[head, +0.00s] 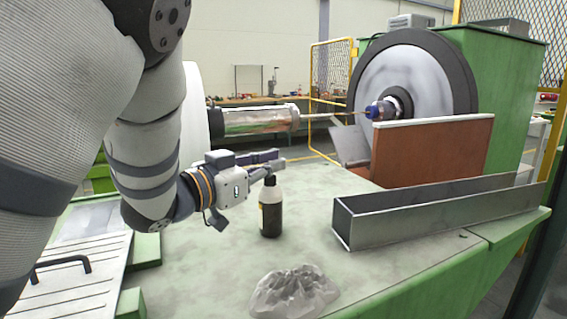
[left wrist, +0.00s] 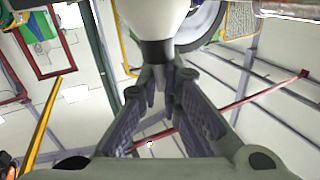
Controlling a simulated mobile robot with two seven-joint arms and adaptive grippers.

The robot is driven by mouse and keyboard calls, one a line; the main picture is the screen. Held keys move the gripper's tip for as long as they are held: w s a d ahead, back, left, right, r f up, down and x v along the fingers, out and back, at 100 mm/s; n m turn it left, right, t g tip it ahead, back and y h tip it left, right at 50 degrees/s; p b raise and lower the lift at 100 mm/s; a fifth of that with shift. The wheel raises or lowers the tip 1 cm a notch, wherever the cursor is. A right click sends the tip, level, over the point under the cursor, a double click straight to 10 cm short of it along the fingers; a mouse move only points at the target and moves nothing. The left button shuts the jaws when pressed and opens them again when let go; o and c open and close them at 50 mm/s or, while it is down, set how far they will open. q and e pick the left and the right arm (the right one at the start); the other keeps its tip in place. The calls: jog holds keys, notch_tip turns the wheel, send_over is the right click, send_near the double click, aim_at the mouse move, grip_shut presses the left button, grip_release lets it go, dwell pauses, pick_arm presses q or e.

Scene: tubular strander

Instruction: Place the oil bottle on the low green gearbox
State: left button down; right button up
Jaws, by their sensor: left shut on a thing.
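The oil bottle (head: 270,212) is dark-bodied with a pale shoulder and a black top. It is upright over the pale green top (head: 215,265) of a low green machine body, which may be the gearbox. I cannot tell whether its base touches that surface. My left gripper (head: 266,166) reaches in from the left and is shut on the bottle's top. In the left wrist view the two fingers (left wrist: 158,85) close around the black neck, below the bottle's white part (left wrist: 152,15). My right gripper is not in view.
A crumpled clear plastic bag (head: 293,292) lies in front of the bottle. A long grey metal channel (head: 440,215) lies to the right. A brown panel (head: 432,150) and a large wheel (head: 405,80) stand behind. A ribbed plate with a black handle (head: 75,270) is at the left.

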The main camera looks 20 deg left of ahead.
pick_arm(q)
jog(key=shift+s+a+r, duration=0.1)
jog(key=shift+s, duration=0.05)
jog(key=c, duration=1.8)
grip_release()
jog(key=shift+f, duration=0.25)
jog(key=shift+a+r, duration=0.15)
jog(key=v, duration=1.1)
jog(key=shift+s+a, duration=0.1)
jog(key=shift+s, duration=0.2)
